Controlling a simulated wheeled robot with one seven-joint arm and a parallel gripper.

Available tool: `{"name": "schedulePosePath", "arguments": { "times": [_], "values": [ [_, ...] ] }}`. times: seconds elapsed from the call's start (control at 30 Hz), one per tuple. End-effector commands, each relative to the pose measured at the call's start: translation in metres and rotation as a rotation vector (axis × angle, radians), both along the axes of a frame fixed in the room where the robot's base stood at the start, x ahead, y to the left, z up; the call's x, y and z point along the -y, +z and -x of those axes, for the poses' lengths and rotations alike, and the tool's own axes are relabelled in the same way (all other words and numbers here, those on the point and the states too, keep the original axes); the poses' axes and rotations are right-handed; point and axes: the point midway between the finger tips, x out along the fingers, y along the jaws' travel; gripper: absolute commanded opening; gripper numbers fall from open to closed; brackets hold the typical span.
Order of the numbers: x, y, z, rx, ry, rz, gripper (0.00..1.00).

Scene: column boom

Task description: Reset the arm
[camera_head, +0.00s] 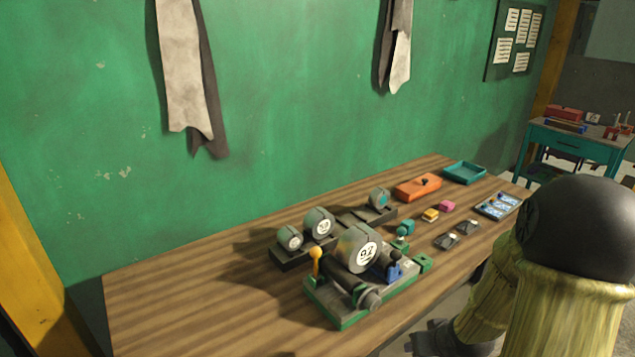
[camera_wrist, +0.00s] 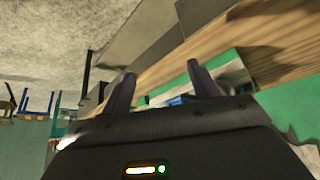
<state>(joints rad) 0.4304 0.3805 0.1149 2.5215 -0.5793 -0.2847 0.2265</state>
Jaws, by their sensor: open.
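My gripper shows in the wrist view (camera_wrist: 165,92), with its two dark fingers apart and nothing between them. In the head view, part of my arm, straw-coloured with a dark round joint, stands at the right beside the front edge of the wooden table (camera_head: 150,305). A dark part at its lower end, low in the picture, may be my gripper, but I cannot make out its fingers there. In the wrist view the table edge (camera_wrist: 180,75) runs slantwise beyond the fingers, and the picture is strongly tilted.
On the table stand a green-based fixture (camera_head: 345,312) with a large round gauge, smaller gauges (camera_head: 318,223), an orange block (camera_head: 417,188), a teal tray (camera_head: 464,172) and a blue card tray (camera_head: 497,206). A green wall (camera_head: 290,90) closes the back. The table's front left is clear.

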Motion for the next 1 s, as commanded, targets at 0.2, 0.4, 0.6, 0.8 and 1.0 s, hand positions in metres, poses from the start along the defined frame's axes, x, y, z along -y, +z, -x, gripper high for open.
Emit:
{"name": "schedulePosePath", "arguments": {
  "times": [0.2,0.4,0.6,0.8,1.0],
  "values": [
    [-0.038,0.054,0.037,-0.141,-0.036,0.085,0.61],
    [-0.078,0.084,0.078,-0.256,-0.039,0.043,0.61],
    [-0.088,0.088,0.089,-0.290,-0.038,0.021,0.61],
    [-0.087,0.088,0.088,-0.288,-0.039,0.022,0.61],
    [-0.087,0.088,0.088,-0.288,-0.040,0.022,0.61]
  ]
}}
